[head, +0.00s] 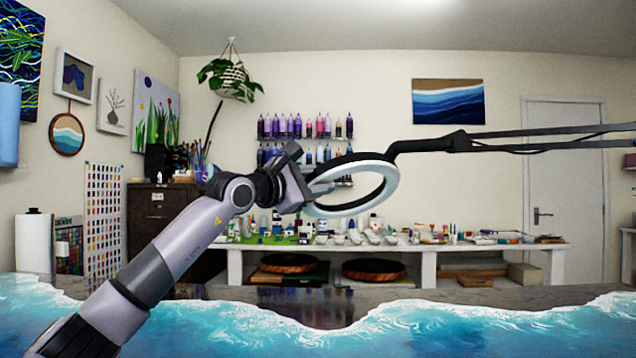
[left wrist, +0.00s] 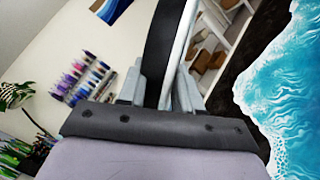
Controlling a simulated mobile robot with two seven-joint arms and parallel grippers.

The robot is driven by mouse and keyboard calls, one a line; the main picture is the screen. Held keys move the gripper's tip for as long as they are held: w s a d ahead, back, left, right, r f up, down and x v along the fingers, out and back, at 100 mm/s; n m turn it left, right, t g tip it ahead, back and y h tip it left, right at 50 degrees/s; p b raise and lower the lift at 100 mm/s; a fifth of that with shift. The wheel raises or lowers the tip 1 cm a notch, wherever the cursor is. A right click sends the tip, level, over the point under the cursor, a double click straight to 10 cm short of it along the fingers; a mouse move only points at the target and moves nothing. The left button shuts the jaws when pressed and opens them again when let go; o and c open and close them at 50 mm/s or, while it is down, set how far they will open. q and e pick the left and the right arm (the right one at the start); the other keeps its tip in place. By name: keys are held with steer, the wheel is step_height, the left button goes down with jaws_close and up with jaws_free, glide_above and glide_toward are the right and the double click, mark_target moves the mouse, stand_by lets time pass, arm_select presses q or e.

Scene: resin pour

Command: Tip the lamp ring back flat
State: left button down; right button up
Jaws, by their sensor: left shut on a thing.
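The lamp ring (head: 388,190) is a white ring with a dark outer back, hung from a black jointed arm (head: 430,145) that comes in from the right. The ring is tilted in the head view, its right side higher than its left. My left gripper (head: 318,192) is shut on the ring's left edge. In the left wrist view the ring (left wrist: 163,50) shows edge-on, dark on one side and white on the other, between the fingers of the left gripper (left wrist: 163,92). The fingertips are partly hidden by the ring. My right gripper is not in view.
A blue and white resin table (head: 480,325) spans the front, below the ring. Behind, a white bench (head: 480,247) holds many cups and small items. Bottle shelves (head: 305,140) hang on the back wall. The air around the ring looks free except for the lamp arm.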

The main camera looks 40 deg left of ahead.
arm_select(q)
steer(key=shift+d, duration=0.1)
steer(key=c, duration=0.9)
jaws_free()
steer(key=shift+o, duration=0.2)
steer(key=shift+s, duration=0.2)
steer(key=b+v, duration=0.1)
steer(key=v, duration=0.4)
steer(key=shift+s, duration=0.15)
steer(key=shift+s+b, duration=0.35)
steer(key=shift+s, duration=0.35)
steer(key=shift+f, duration=0.1)
